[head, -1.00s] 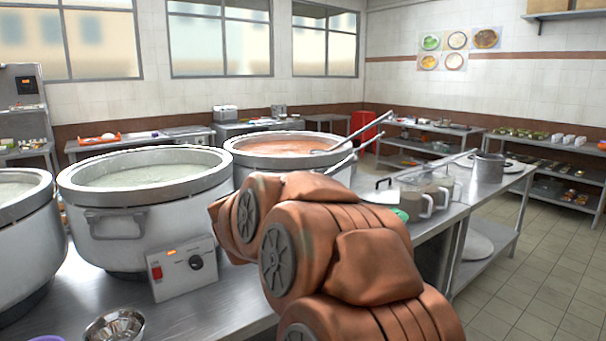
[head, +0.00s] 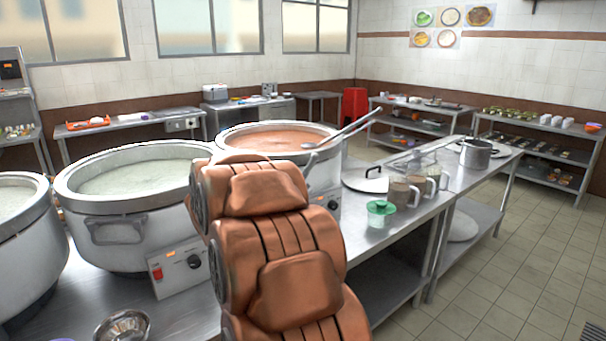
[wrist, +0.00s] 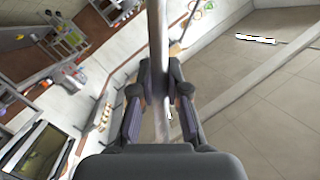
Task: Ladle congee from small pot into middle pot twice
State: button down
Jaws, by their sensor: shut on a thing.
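Three steel stockpots stand in a row in the head view. The left pot (head: 25,235) is cut by the frame edge and holds pale congee. The middle pot (head: 120,215) holds pale, greenish-white congee. The right pot (head: 325,172) holds reddish-orange congee and is partly hidden by my arm. A long metal handle (head: 350,127) slants up over its right rim. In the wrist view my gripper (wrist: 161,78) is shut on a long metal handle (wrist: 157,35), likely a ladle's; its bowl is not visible. My gripper is hidden behind my arm in the head view.
A control box (head: 180,268) stands before the middle pot, with a metal bowl (head: 122,326) nearby. Floor on the right is clear.

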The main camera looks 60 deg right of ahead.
jog(key=shift+w+d+r+n+p, duration=0.2)
jog(key=shift+w+n+p, duration=0.3)
jog(key=shift+p, duration=0.5)
jog(key=shift+w+d+f, duration=0.1)
jog(key=shift+w+f, duration=0.15)
jog(key=p, duration=0.1)
jog(key=w+p, duration=0.1)
jog(key=p, duration=0.1)
jog(key=shift+w+d+f+n+g+y, duration=0.2)
jog(key=shift+n+g+y, duration=0.1)
jog(key=shift+n+y, duration=0.1)
jog(key=s+a+f+m+b, duration=0.1)
jog(key=f+b, duration=0.5)
jog(key=b, duration=0.6)
jog(key=s+a+f+m+h+b, duration=0.1)
jog(key=s+f+b, duration=0.5)
jog(key=b, duration=0.6)
jog(key=shift+a+m+t+h, duration=0.3)
jog(key=shift+m+t, duration=0.1)
jog(key=shift+m, duration=0.5)
